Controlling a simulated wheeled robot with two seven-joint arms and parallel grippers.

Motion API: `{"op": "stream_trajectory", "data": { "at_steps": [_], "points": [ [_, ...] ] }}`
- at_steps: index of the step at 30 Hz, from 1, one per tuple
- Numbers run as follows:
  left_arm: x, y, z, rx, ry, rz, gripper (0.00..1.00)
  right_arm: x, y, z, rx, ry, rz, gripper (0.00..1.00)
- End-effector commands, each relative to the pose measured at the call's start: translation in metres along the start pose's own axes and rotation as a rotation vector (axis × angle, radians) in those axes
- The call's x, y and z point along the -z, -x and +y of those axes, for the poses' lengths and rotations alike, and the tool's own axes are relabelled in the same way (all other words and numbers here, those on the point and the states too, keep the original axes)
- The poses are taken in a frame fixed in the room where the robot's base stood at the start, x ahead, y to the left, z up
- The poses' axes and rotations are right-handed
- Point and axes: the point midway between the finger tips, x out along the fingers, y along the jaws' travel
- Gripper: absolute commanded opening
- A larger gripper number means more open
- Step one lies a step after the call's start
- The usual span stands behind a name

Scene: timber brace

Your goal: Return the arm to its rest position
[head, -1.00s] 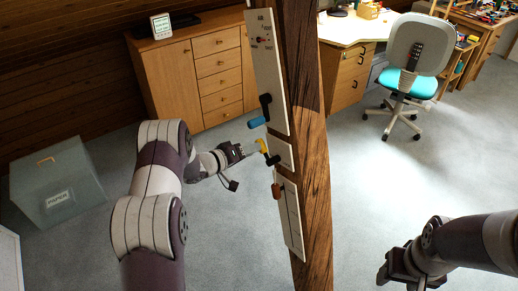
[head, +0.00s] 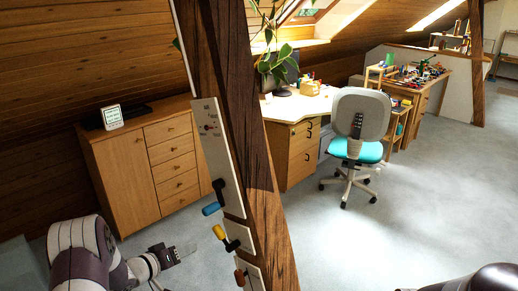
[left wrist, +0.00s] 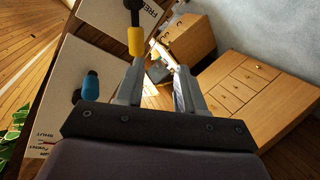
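My left arm (head: 85,250) comes in at the lower left of the head view. My left gripper (head: 186,252) is left of the timber post, apart from the yellow-handled lever (head: 219,232). In the left wrist view the gripper (left wrist: 158,78) has its two fingers spread with nothing held between them. The yellow handle (left wrist: 135,41) shows beyond the left finger, and the blue handle (left wrist: 91,86) is farther left. My right arm (head: 485,280) shows only as a dark link at the bottom right; its gripper is out of the picture.
The timber post (head: 235,100) carries white panels (head: 218,150) with a blue lever (head: 211,209) and an orange one (head: 240,277). A wooden cabinet (head: 150,165) stands behind my left gripper. A desk (head: 300,110) and office chair (head: 355,125) are right; open carpet lies before them.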

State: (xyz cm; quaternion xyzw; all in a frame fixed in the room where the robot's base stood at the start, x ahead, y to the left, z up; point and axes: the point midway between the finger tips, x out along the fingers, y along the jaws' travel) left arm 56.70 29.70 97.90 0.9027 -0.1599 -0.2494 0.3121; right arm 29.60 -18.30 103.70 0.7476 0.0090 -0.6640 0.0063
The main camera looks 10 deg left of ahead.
Motion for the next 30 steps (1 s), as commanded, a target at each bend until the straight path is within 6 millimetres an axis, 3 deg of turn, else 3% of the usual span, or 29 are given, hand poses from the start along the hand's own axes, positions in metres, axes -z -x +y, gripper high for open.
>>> {"op": "stream_trajectory", "data": {
  "at_steps": [2,3,5,6,9,13,15,18,30],
  "points": [
    [-0.023,0.015,-0.046,0.260,-0.081,-0.061,0.38,0.000,0.000,0.000,0.000,0.000,0.000,0.56],
    [-0.034,0.034,-0.063,0.432,-0.134,-0.135,0.38,0.000,0.000,0.000,0.000,0.000,0.000,0.56],
    [-0.056,0.071,-0.061,0.653,-0.198,-0.316,0.38,0.000,0.001,0.000,0.000,0.000,0.000,0.56],
    [-0.076,0.100,-0.042,0.753,-0.220,-0.468,0.38,0.000,0.000,0.000,0.000,0.000,0.000,0.56],
    [-0.123,0.155,0.024,0.820,-0.210,-0.760,0.38,0.000,0.000,0.000,0.000,0.000,0.000,0.56],
    [-0.164,0.197,0.103,0.770,-0.176,-0.935,0.38,0.000,0.000,0.000,0.000,0.000,0.000,0.56],
    [-0.172,0.203,0.135,0.733,-0.188,-0.925,0.38,0.000,0.000,0.000,0.000,0.000,0.000,0.56],
    [-0.165,0.197,0.158,0.685,-0.271,-0.881,0.38,0.000,0.000,0.000,0.000,0.000,0.000,0.56],
    [-0.165,0.194,0.161,0.676,-0.287,-0.882,0.38,0.000,0.000,0.000,0.000,0.000,0.000,0.56]
  ]
}}
